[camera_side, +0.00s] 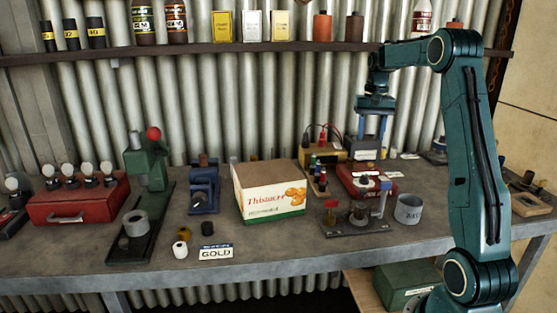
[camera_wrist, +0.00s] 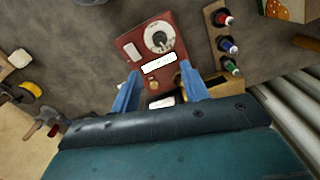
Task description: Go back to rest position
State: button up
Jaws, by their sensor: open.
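My gripper (camera_side: 371,136) hangs from my teal arm above the back right part of the bench, pointing down. In the wrist view its two blue fingers (camera_wrist: 166,93) stand apart with nothing held between them. Below and ahead of them lies a red box with a round white dial (camera_wrist: 160,37). The same red box (camera_side: 350,182) shows in the side view, partly behind a small metal stand. The gripper looks clear of the things beneath it, though the exact height is hard to tell.
A cardboard box (camera_side: 268,205) stands mid-bench. A wooden rack (camera_wrist: 218,38) of small coloured bottles is beside the red box. A green press (camera_side: 148,165), red case (camera_side: 75,205), blue vise (camera_side: 204,187) and grey cup (camera_side: 408,209) also stand there. A shelf (camera_side: 240,48) with bottles runs behind.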

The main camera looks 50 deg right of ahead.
jog(key=s+a+r+n+t+h, duration=0.1)
jog(key=a+r+n, duration=0.25)
jog(key=a, duration=0.75)
jog(key=a+r+n+t, duration=0.15)
jog(key=a+r, duration=0.25)
jog(key=a, duration=0.7)
jog(key=s+a+f+n+t, duration=0.1)
jog(key=s+a+f+n, duration=0.1)
jog(key=s+a, duration=0.5)
jog(key=s+a+f+n+t+y, duration=0.1)
jog(key=s+a+f+n+t, duration=0.1)
jog(key=s+a, duration=0.5)
jog(key=a+f+n, duration=0.1)
jog(key=a+n, duration=0.1)
jog(key=shift+n, duration=0.3)
jog(key=shift+s, duration=0.1)
